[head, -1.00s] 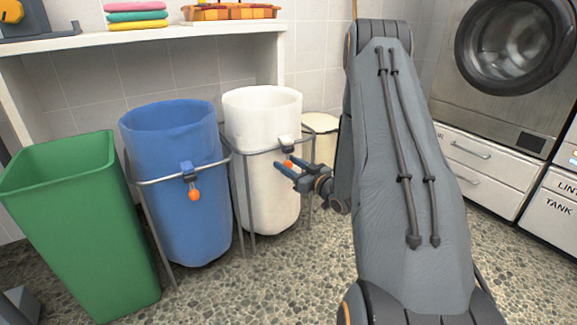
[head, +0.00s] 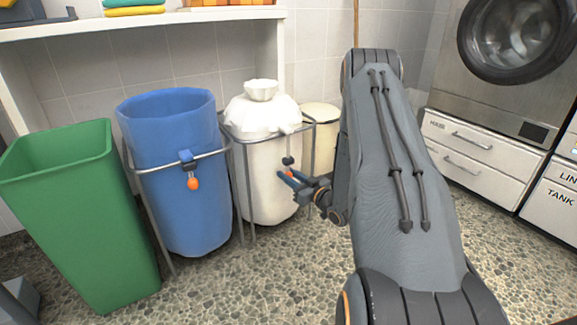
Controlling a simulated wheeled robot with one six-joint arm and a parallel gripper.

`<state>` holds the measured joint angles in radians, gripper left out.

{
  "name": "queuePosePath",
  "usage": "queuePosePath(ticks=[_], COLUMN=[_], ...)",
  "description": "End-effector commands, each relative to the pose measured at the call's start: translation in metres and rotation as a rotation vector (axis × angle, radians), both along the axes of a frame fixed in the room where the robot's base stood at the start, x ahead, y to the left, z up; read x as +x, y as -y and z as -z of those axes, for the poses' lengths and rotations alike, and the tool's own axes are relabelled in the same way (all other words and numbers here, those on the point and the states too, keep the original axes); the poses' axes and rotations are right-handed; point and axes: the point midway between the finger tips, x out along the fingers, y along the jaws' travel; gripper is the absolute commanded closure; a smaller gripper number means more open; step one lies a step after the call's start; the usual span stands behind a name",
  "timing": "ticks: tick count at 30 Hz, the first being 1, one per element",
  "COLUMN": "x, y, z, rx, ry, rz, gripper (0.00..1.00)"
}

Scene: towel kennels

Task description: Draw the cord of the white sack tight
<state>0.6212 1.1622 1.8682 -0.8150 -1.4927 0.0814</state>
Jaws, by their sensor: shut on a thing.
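The white sack (head: 268,168) hangs in a metal frame in the head view. Its top is gathered into a narrow, puckered neck with a small flared tuft above it. A dark cord lock (head: 288,160) sits at the sack's front, below the rim. My gripper (head: 287,177) is at the front right of the sack, just below the lock. It is shut on the orange cord ball (head: 290,173), which is mostly hidden by the blue fingers. The cord between lock and ball is too small to make out clearly.
A blue sack (head: 180,190) with an open top and its own orange ball (head: 193,183) hangs to the left. A green bin (head: 80,220) stands further left. A cream bin (head: 322,140) is behind, and a shelf (head: 150,20) runs above. Pebbled floor lies clear in front.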

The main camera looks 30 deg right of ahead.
Motion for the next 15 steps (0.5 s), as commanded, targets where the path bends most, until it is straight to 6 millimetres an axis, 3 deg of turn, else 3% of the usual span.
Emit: queuePosePath(ticks=[11,12,15], x=[-0.0008,-0.0009,-0.0008], y=[0.0002,0.0003,0.0003], z=[0.0080,0.0082,0.0074], rx=[0.000,0.000,0.000], ry=[-0.005,-0.006,-0.004], rz=[0.002,0.002,0.002], gripper=[1.00,0.70,0.57])
